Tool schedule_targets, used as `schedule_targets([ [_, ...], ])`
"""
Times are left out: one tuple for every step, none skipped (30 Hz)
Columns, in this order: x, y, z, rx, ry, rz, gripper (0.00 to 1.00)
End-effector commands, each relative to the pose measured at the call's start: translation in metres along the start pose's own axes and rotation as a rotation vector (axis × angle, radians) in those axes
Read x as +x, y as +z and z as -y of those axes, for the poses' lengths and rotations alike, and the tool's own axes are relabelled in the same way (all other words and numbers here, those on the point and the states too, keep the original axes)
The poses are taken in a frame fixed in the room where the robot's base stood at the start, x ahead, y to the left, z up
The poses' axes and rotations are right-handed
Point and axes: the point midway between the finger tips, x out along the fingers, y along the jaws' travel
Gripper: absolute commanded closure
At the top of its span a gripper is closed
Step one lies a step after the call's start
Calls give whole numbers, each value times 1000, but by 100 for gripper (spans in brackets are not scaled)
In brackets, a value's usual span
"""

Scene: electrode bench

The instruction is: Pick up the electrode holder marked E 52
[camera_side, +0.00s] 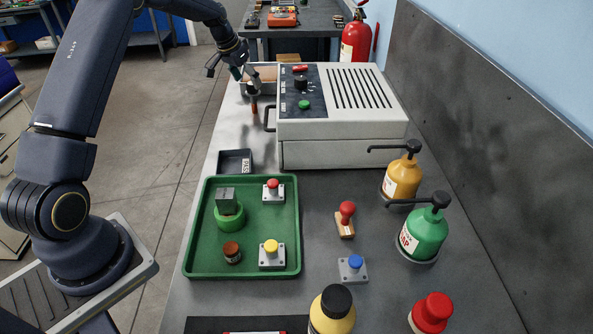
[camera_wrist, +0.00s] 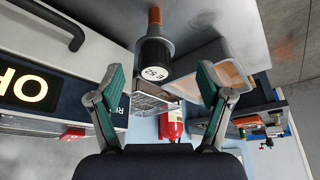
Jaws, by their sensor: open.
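The electrode holder marked E 52 (camera_wrist: 154,62) is a black cylinder with a white end label and a copper-brown tip, in the upper middle of the wrist view. In the side view its brown tip (camera_side: 254,106) shows below my gripper, at the far part of the bench left of the white machine. My gripper (camera_wrist: 158,76) is open, with one green-padded finger on each side of the holder's labelled end in the picture. I cannot tell whether the pads are level with it. In the side view my gripper (camera_side: 246,80) partly hides the holder.
The white machine (camera_side: 340,110) with its handle stands close on the right. A tray with pale brown contents (camera_wrist: 222,80) and a wire rack (camera_wrist: 155,98) are near the holder. A green tray (camera_side: 190,230), a small dark tray (camera_side: 236,153) and pump bottles (camera_side: 424,233) stand nearer the side camera.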

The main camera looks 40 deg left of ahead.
Motion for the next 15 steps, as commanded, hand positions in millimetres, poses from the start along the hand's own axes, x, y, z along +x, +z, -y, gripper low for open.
schedule_targets([
  [7,2,-2,0,1,2,22],
  [12,2,-3,0,1,2,22],
  [19,4,-5,0,2,4,22],
  [24,4,-6,1,2,4,22],
  [28,5,-7,1,1,3,22],
  [35,4,-6,1,1,3,22],
  [38,4,-6,0,1,2,22],
  [42,4,-6,0,1,2,22],
  [45,4,-6,0,1,2,22],
  [46,4,-6,0,1,1,22],
  [47,4,-6,0,0,0,22],
  [48,3,-6,0,0,0,22],
  [48,3,-6,0,0,-1,22],
  [48,3,-6,0,0,-1,22],
  [48,3,-6,0,0,0,22],
])
